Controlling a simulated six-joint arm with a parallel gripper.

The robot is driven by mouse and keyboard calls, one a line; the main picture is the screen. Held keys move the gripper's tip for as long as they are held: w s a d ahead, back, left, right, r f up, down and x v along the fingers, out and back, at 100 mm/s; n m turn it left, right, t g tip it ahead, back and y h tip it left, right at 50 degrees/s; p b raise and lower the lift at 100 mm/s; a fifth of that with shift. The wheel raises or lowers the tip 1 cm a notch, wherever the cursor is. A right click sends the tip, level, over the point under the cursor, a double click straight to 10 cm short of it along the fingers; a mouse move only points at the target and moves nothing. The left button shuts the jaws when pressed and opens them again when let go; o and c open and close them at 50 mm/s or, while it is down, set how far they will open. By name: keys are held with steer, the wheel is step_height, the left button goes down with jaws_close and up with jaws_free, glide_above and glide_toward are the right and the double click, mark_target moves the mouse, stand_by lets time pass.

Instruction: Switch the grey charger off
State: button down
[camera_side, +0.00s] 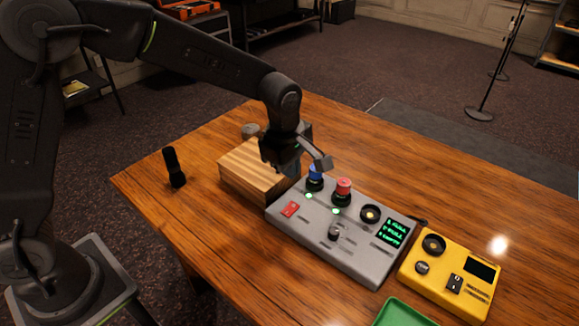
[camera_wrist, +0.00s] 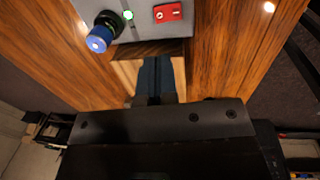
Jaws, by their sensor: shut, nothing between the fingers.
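The grey charger (camera_side: 345,228) lies on the wooden table, with a red rocker switch (camera_side: 290,209) at its left end. Green lights and green display text (camera_side: 395,233) are lit on it. A blue-topped part (camera_side: 315,175) and a red-topped part (camera_side: 343,186) stand at its back edge. In the wrist view the red switch (camera_wrist: 168,12) and a green light are at the top. My gripper (camera_wrist: 157,72) is shut and empty, above the wooden block beside the charger, apart from the switch. In the side view its fingers (camera_side: 292,170) are partly hidden.
A striped wooden block (camera_side: 250,172) sits left of the charger. A yellow device (camera_side: 450,275) with a dark screen is on the right. A green tray (camera_side: 400,314) is at the front edge. A black cylinder (camera_side: 174,168) stands at the left. Front left table is clear.

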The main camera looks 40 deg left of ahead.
mark_target(290, 209)
steer(key=f, duration=0.3)
steer(key=w+f, duration=0.1)
steer(key=f, duration=0.6)
steer(key=shift+w+f, duration=0.15)
steer(key=shift+f, duration=0.25)
steer(key=shift+f, duration=0.1)
steer(key=shift+f, duration=0.15)
steer(key=shift+s+r, duration=0.25)
steer(key=shift+s, duration=0.55)
steer(key=shift+r, duration=0.1)
step_height(290, 209, up, 14)
steer(key=s, duration=0.1)
steer(key=shift+s, duration=0.3)
